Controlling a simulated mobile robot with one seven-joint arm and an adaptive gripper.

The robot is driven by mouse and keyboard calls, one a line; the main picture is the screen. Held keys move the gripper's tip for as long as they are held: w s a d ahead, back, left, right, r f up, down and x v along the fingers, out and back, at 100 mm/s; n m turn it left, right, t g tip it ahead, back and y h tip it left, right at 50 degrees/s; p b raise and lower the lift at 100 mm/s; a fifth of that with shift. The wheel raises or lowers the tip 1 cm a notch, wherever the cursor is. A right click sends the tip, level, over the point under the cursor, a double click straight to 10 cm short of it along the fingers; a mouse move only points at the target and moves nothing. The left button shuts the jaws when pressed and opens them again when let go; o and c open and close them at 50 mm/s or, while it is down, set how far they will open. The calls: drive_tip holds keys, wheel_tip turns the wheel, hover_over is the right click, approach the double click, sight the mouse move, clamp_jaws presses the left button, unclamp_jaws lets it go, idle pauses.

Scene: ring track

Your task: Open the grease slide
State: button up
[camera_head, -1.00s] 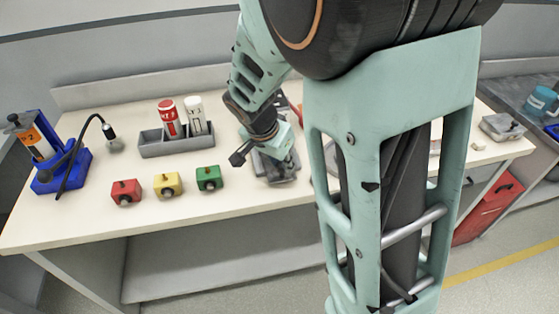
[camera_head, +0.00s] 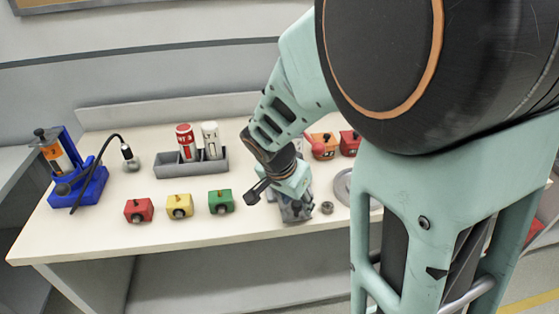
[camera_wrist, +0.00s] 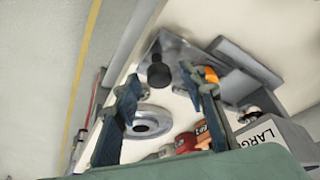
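No part carries a readable "grease slide" label. A grey metal fixture (camera_head: 298,211) stands near the front of the bench, partly hidden by my gripper (camera_head: 280,198). In the wrist view it shows as a grey plate (camera_wrist: 187,49) with an upright black knob (camera_wrist: 159,75). My gripper (camera_wrist: 160,77) is open there, its two blue-grey fingers apart. The knob appears between the fingertips in the picture; I see no contact, and the depth gap is unclear. A blue stand with an orange-labelled cylinder (camera_head: 62,153) and a black hose is at the bench's far left.
Red (camera_head: 138,210), yellow (camera_head: 179,206) and green (camera_head: 220,201) blocks stand left of my gripper. A grey tray (camera_head: 172,170) holds two bottles behind them. An orange block (camera_head: 322,146) and a silver ring (camera_head: 343,188) are to the right. My arm hides the right side.

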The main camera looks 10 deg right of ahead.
drive_tip(key=v, duration=0.7)
drive_tip(key=shift+r, duration=0.2)
